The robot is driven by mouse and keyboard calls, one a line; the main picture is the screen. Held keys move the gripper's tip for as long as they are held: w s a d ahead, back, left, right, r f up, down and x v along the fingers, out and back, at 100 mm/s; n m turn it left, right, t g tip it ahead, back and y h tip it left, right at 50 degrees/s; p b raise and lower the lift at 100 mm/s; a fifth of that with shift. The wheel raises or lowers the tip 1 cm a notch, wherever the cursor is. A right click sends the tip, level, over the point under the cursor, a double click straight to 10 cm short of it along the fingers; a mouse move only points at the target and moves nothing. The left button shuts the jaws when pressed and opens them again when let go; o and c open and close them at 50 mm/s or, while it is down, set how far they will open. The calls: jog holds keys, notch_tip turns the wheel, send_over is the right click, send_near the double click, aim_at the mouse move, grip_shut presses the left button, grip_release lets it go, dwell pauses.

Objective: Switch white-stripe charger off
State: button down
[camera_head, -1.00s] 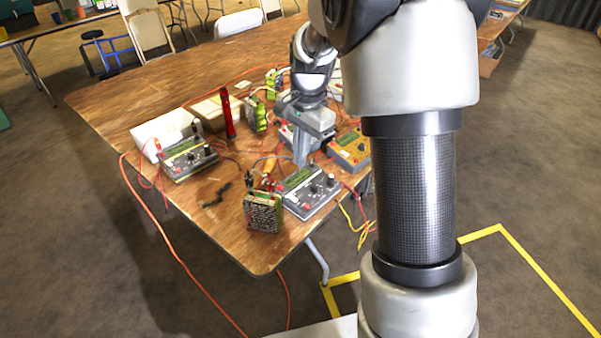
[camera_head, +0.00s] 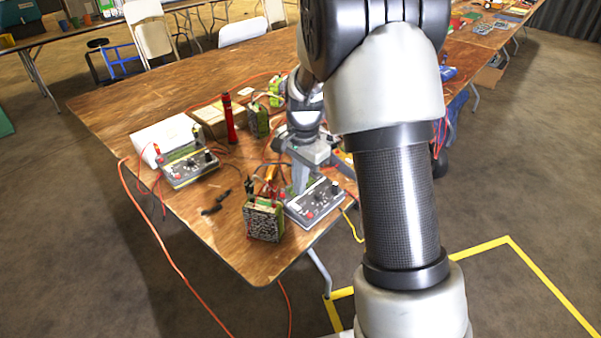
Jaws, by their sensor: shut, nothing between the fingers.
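A grey charger (camera_head: 315,207) with a pale front edge, knobs and a red plug lies near the front right corner of the wooden table; I take it for the white-stripe charger, but the stripe is too small to be sure. My gripper (camera_head: 299,190) is shut and points down over this charger's rear left part, covering some of its top. I cannot tell whether the fingertips touch it. A second charger (camera_head: 189,168) with yellow on its front edge sits at the left. A yellow charger (camera_head: 341,156) is mostly hidden behind my arm.
A green battery pack (camera_head: 263,221) stands close left of the front charger, with cables around it. A red flashlight (camera_head: 229,118), a white box (camera_head: 165,135) and other green packs (camera_head: 257,118) stand further back.

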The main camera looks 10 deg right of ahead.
aim_at(298, 207)
notch_tip(298, 207, down, 5)
jog(key=shift+w+a+f+b, duration=0.1)
jog(key=shift+w+f+b, duration=0.05)
jog(key=shift+b, duration=0.3)
